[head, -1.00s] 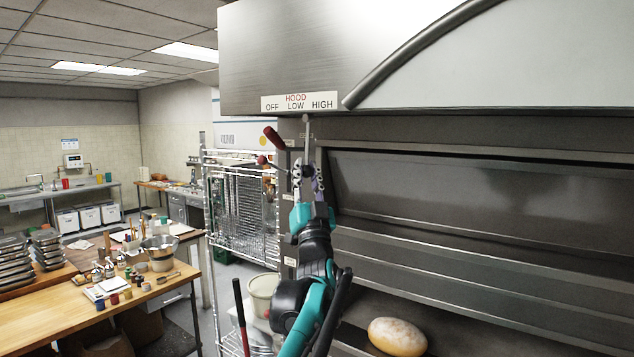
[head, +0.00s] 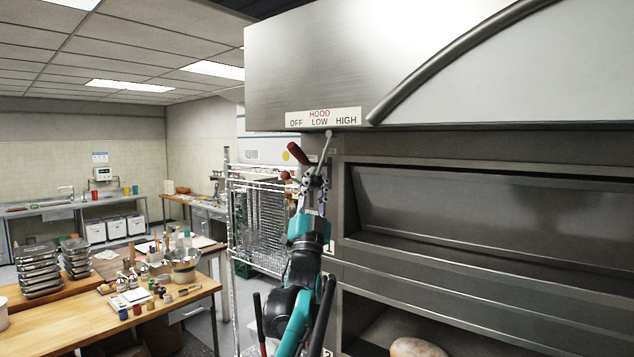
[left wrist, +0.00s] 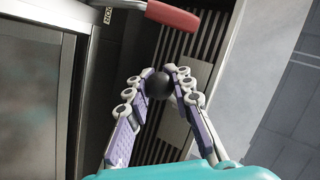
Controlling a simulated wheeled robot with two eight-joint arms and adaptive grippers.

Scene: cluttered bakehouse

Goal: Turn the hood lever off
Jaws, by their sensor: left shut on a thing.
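The hood lever (head: 324,150) is a thin grey rod hanging under the hood's front edge, below the label plate (head: 322,118) reading OFF, LOW, HIGH. Its lower end leans left of its top, toward the OFF side. My left gripper (head: 315,183) is at this lower end. In the left wrist view its fingers (left wrist: 160,78) are closed around a dark round knob (left wrist: 158,86). In the head view the fingers hide the knob. My right gripper is in neither view.
A separate red handle (head: 298,152) sits close left of the lever, and also shows in the left wrist view (left wrist: 172,16). A wire rack (head: 258,225) stands to the left. The oven front (head: 460,255) fills the right. A cluttered wooden table (head: 70,335) is at lower left.

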